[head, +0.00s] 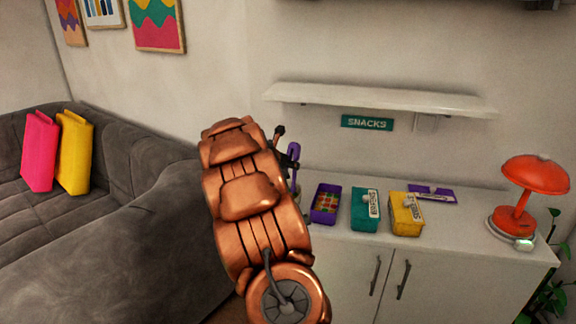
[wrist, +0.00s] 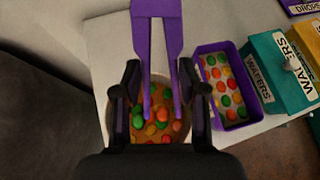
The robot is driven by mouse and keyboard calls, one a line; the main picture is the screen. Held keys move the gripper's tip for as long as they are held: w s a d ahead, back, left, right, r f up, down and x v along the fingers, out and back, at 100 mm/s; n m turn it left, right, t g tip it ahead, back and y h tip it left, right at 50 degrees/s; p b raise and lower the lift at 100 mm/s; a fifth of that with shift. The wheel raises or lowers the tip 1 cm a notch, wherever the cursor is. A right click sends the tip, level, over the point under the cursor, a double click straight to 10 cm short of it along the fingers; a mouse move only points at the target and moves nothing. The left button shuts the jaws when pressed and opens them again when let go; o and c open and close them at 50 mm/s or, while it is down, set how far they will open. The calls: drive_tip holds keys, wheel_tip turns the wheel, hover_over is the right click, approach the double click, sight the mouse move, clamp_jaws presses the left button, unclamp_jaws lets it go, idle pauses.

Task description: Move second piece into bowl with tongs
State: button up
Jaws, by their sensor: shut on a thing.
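My gripper (wrist: 160,80) is shut on the purple tongs (wrist: 157,12), with one black finger on each side of the arms. In the head view my gripper (head: 288,155) and the tongs (head: 294,152) show only partly, behind my copper arm. In the wrist view the tongs' arms lie over a round brownish bowl (wrist: 112,122) with several red, orange, yellow and green pieces (wrist: 157,126). I cannot tell whether a piece is between the tips. The bowl is hidden in the head view. An open purple box (wrist: 203,47) of coloured pieces stands right of the bowl.
On the white cabinet (head: 455,228), a teal box (head: 362,215), a yellow box (head: 405,222) and a purple lid (head: 432,191) lie right of the purple box. A red lamp (head: 535,175) stands farther right. A shelf (head: 380,98) hangs above; a grey sofa (head: 110,225) is left.

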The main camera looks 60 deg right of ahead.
wheel_tip(320, 180, up, 10)
drive_tip(key=p, duration=1)
drive_tip(key=shift+o, duration=0.2)
clamp_jaws()
idle(0.4)
